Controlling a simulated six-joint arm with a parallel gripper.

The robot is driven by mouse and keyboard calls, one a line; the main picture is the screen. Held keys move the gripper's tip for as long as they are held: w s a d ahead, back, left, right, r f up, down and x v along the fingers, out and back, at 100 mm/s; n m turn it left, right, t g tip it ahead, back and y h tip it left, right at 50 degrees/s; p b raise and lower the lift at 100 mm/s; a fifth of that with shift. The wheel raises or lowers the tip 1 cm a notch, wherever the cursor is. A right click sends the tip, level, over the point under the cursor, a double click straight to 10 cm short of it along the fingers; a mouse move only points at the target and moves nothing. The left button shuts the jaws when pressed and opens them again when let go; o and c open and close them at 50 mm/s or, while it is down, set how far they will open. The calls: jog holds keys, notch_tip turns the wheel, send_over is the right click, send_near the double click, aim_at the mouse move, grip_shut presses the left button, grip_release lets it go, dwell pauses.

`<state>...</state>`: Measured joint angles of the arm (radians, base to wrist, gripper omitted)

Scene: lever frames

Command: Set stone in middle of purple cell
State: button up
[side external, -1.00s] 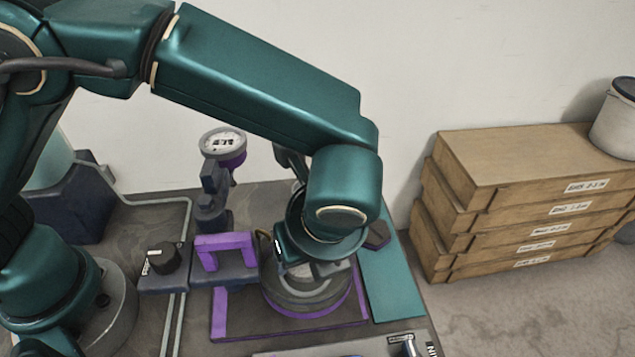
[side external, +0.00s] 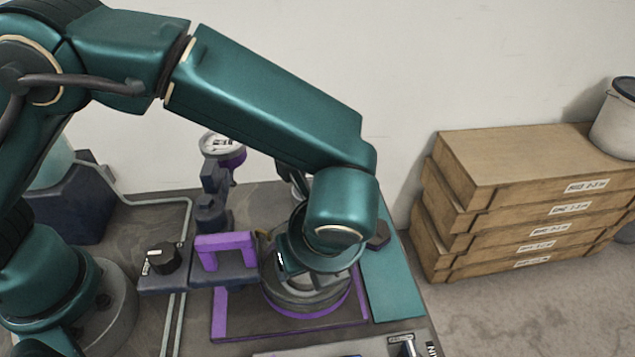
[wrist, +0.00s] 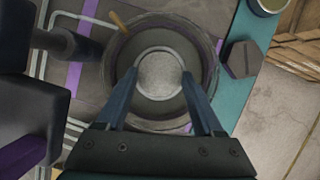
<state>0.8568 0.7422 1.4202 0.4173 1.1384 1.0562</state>
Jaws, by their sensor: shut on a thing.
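The stone is a pale grey speckled disc (wrist: 160,75) between my fingertips in the wrist view. My gripper (wrist: 159,80) is shut on it, one finger at each side. The purple cell (wrist: 206,75) is a round dark grey basin with a purple band; it also shows in the side view (side external: 335,310). The stone appears near the middle of the basin in the wrist view. I cannot tell whether it touches the floor of the cell. In the side view my wrist hides the stone, the fingers and much of the cell.
A purple bracket (side external: 225,240) and a dial gauge on a dark post (side external: 213,185) stand left of the cell. A dark hexagonal block (wrist: 243,59) lies on the teal strip (wrist: 240,90) to the right. Stacked wooden boxes (side external: 480,165) stand farther right.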

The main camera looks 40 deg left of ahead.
jog(key=shift+f, duration=0.4)
dwell(0.7)
jog(key=o, duration=1.4)
jog(key=shift+v, duration=2.8)
jog(key=shift+a, duration=0.1)
jog(key=x, duration=0.5)
jog(key=shift+f, duration=0.3)
jog(key=shift+a+r, duration=0.1)
jog(key=shift+r, duration=0.2)
